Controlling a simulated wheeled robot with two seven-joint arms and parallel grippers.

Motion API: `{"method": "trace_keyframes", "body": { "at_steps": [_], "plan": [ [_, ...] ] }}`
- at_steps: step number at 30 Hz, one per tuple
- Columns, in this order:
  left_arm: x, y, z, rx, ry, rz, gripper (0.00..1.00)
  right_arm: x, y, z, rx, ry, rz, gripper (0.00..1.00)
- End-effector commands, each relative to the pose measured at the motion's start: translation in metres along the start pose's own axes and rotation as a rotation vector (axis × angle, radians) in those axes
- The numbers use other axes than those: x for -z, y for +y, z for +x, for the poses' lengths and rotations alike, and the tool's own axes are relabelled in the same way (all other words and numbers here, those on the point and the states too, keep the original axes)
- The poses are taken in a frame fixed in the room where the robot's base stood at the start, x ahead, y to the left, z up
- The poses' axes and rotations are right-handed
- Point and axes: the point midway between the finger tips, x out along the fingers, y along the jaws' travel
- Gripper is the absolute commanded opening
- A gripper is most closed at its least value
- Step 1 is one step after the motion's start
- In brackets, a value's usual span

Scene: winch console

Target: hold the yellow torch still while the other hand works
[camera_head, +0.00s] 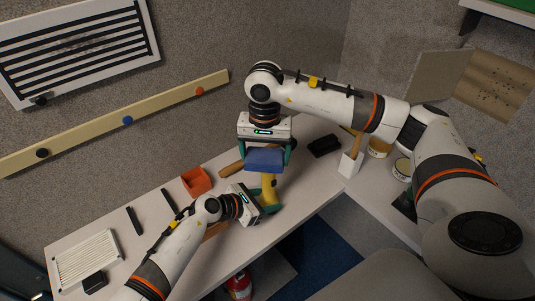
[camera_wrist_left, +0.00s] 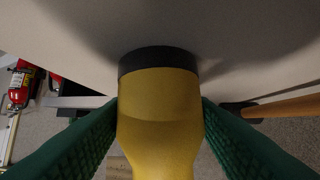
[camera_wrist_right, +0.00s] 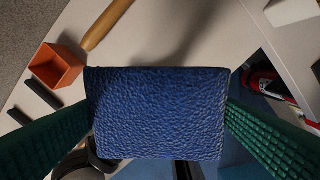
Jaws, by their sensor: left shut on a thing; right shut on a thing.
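The yellow torch (camera_head: 268,184) stands over the table, roughly upright, in the head view. My left gripper (camera_head: 270,203) is shut on it from the left. In the left wrist view the torch (camera_wrist_left: 158,115) sits between both green fingers, with a black end band beyond them. My right gripper (camera_head: 265,150) is above the torch, pointing down and shut on a blue textured block (camera_head: 264,160). The block (camera_wrist_right: 155,112) fills the middle of the right wrist view and hides what lies behind it. I cannot tell whether the block touches the torch.
An orange open box (camera_head: 196,181) and dark bars (camera_head: 134,220) lie to the left, near a white grille (camera_head: 88,260). A wooden rod (camera_head: 232,170) lies behind the torch. A black block (camera_head: 324,146), white holder (camera_head: 350,164) and tins (camera_head: 378,149) stand right. A red extinguisher (camera_head: 238,286) is below the table.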

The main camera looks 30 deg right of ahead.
Motion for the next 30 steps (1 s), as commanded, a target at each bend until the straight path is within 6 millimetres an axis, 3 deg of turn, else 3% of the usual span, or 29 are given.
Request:
{"method": "trace_keyframes", "body": {
  "at_steps": [5,21,30],
  "plan": [
    [0.002,0.006,0.003,-0.014,0.002,0.004,0.37,0.001,0.001,0.003,0.002,0.004,-0.001,0.64],
    [-0.001,0.002,0.001,-0.006,-0.001,0.001,0.36,0.0,0.001,-0.052,-0.001,0.001,0.0,0.64],
    [-0.001,0.002,0.001,-0.004,-0.002,0.0,0.36,0.001,0.0,-0.059,0.0,0.002,-0.001,0.64]
  ]
}}
